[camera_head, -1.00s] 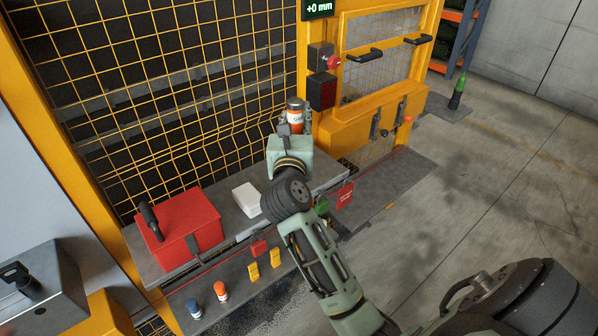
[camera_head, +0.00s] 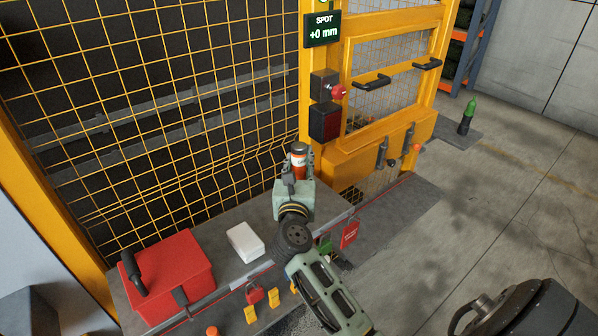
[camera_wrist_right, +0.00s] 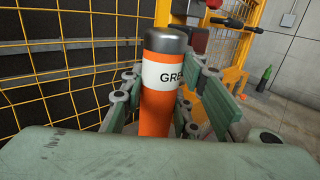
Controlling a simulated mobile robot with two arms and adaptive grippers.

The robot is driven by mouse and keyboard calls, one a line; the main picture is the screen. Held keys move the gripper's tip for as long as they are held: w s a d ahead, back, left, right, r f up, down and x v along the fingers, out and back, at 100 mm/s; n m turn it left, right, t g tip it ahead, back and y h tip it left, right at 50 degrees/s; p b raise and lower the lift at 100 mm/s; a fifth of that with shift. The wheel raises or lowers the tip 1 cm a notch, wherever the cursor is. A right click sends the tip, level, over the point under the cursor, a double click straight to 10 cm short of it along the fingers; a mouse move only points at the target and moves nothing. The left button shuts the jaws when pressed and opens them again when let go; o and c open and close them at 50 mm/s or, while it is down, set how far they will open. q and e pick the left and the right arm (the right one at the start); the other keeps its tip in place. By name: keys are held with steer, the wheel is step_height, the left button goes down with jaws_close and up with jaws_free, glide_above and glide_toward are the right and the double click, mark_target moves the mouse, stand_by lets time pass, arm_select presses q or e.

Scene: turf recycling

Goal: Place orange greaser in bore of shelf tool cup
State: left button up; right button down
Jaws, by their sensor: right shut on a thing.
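The orange greaser (camera_head: 299,161) is an upright orange cylinder with a white label band and a grey cap. My right gripper (camera_head: 300,172) is shut on it and holds it above the back right part of the grey shelf (camera_head: 216,262), close to the mesh fence. In the right wrist view the greaser (camera_wrist_right: 160,85) stands between the two fingers, with "GRE" readable on its label. The greaser's lower end is hidden by the gripper. I cannot make out the shelf tool cup in either view. My left gripper is not in view.
A red box (camera_head: 170,275) with a black handle and a white block (camera_head: 245,242) sit on the shelf left of my arm. The yellow mesh fence (camera_head: 150,120) rises behind. A yellow gate (camera_head: 385,80) stands to the right. Red and yellow tags (camera_head: 249,314) hang along the front.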

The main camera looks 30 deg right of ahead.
step_height(320, 180, down, 2)
steer(key=shift+w+d+f, duration=0.1)
steer(key=shift+w+d, duration=0.05)
steer(key=c, duration=1.4)
jaws_free()
steer(key=shift+f, duration=0.15)
steer(key=shift+o, duration=0.2)
